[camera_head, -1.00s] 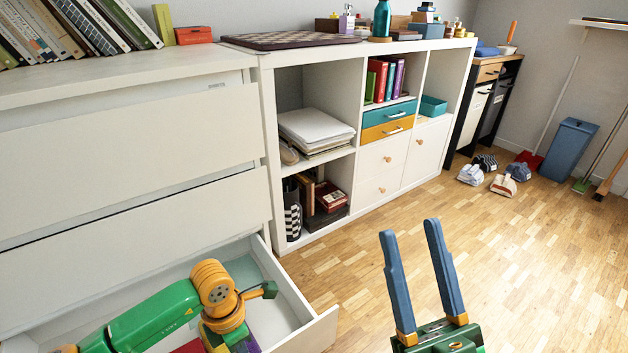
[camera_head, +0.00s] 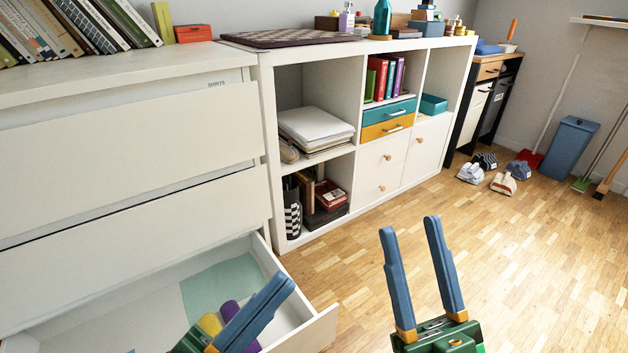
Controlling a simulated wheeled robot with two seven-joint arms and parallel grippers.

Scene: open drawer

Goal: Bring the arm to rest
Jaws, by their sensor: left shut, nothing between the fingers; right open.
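My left gripper (camera_head: 280,286) is at the bottom of the head view, over the open drawer's right part. Its blue fingers are shut together with nothing between them and point up and to the right. My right gripper (camera_head: 410,228) stands over the wooden floor, right of the drawer. Its two blue fingers are spread apart, pointing up, and it is empty. The white drawer (camera_head: 322,327) is pulled out of the white dresser (camera_head: 120,130). A pale green sheet (camera_head: 215,284), a yellow item (camera_head: 210,323) and a purple item (camera_head: 229,309) lie inside, partly hidden by my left gripper.
A white cube shelf (camera_head: 265,140) with books, papers and small drawers stands right of the dresser. Shoes (camera_head: 470,174), a blue bin (camera_head: 567,150) and brooms are farther back. The wooden floor (camera_head: 530,270) around my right gripper is clear.

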